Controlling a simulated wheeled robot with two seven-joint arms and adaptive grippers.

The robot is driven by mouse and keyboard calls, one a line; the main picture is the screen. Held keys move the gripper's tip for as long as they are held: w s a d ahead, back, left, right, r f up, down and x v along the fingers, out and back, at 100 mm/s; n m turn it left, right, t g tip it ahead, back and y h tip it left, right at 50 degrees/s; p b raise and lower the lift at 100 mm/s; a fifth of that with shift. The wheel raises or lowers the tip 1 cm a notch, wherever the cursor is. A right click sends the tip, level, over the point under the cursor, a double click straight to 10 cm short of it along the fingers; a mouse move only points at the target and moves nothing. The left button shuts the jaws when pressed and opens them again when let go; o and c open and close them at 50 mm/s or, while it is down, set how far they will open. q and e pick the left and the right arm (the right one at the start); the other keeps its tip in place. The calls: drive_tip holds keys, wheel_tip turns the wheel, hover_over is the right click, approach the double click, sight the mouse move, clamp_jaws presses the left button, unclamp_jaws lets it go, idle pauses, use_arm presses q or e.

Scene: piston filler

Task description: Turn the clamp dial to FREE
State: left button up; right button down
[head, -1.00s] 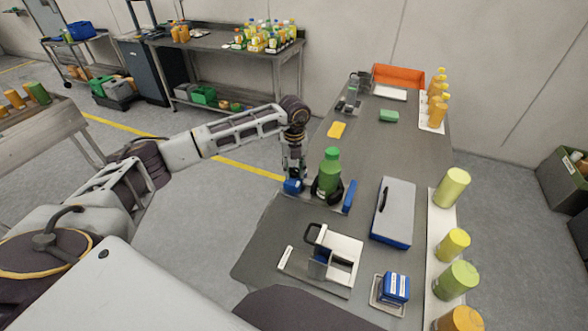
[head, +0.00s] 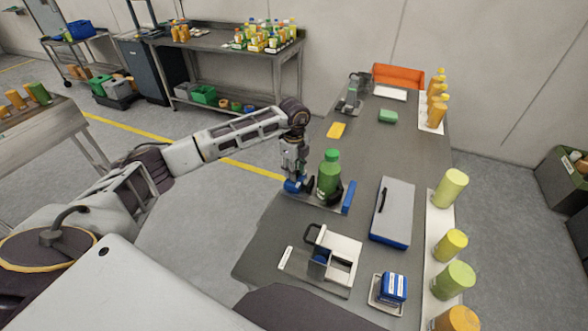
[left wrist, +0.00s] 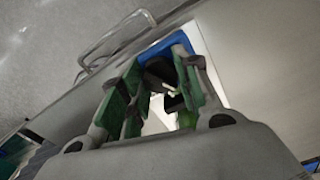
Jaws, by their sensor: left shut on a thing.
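The clamp dial (head: 296,187) is the blue knob at the left edge of the bench, beside a green bottle (head: 329,173) with a green cap. The bottle stands upright at the clamp, whose dark jaw (head: 337,194) shows at its lower right. My left gripper (head: 295,180) points down over the dial and is shut on it. In the left wrist view my left gripper's green-padded fingers (left wrist: 162,85) frame dark parts, with a blue edge (left wrist: 180,43) beyond them. The dial's marking cannot be read. My right gripper is not in view.
A grey case (head: 393,208) lies further right. A metal fixture with a handle (head: 336,252) and a blue block on a small tray (head: 393,287) are nearer. Cylinders (head: 451,245) line the right edge.

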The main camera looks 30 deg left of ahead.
use_arm(q)
drive_tip(key=shift+r+n, duration=0.1)
drive_tip(key=shift+n, duration=0.9)
drive_tip(key=shift+n+p, duration=0.35)
drive_tip(key=shift+n, duration=0.25)
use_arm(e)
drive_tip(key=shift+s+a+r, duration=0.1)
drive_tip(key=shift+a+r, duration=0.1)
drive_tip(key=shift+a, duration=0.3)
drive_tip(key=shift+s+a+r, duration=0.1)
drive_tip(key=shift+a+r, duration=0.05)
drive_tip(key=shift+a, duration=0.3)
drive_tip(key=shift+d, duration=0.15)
use_arm(q)
drive_tip(key=o, duration=1)
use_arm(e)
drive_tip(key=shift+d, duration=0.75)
